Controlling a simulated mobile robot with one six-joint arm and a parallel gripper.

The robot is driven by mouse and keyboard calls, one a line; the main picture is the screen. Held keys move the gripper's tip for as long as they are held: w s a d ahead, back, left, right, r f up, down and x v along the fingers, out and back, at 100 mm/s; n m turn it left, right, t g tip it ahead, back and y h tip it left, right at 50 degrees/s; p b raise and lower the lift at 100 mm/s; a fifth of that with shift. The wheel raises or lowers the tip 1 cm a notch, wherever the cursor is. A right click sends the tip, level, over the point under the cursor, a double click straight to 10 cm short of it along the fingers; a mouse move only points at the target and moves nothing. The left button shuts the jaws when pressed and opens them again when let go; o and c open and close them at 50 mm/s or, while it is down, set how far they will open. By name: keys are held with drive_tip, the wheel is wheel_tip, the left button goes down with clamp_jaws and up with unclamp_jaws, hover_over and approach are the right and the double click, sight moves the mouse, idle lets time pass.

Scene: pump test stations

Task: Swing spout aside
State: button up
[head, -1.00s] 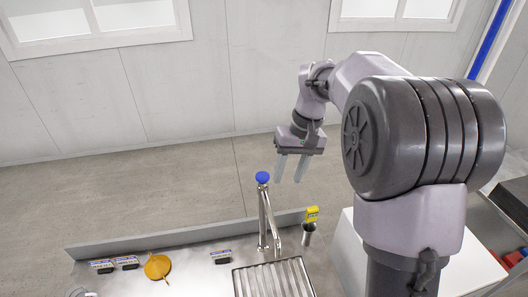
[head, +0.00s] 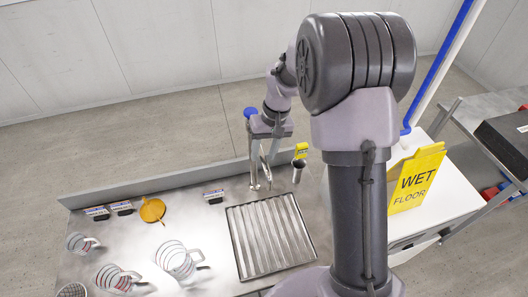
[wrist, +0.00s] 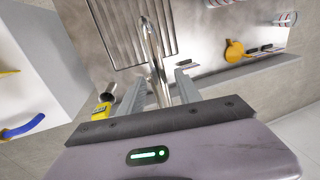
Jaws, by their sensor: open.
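The metal spout (wrist: 152,45) rises from the steel bench in the wrist view, with its tube running between my two fingers. In the head view, the spout (head: 254,178) is partly hidden behind my gripper (head: 263,160), and its blue knob (head: 250,112) shows just left of the wrist. My gripper (wrist: 160,78) is open, with one finger on each side of the tube. I cannot tell whether either finger touches it. The ribbed drain tray (head: 240,272) lies in front of the spout.
A small cup (head: 298,172) with a yellow tag stands close right of the spout. A yellow funnel (head: 152,210), labels and several clear measuring jugs (head: 178,262) occupy the bench's left. A yellow wet floor sign (head: 416,180) stands right of my arm.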

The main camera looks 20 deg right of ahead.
drive_tip(key=shift+c, duration=0.4)
clamp_jaws()
idle(0.9)
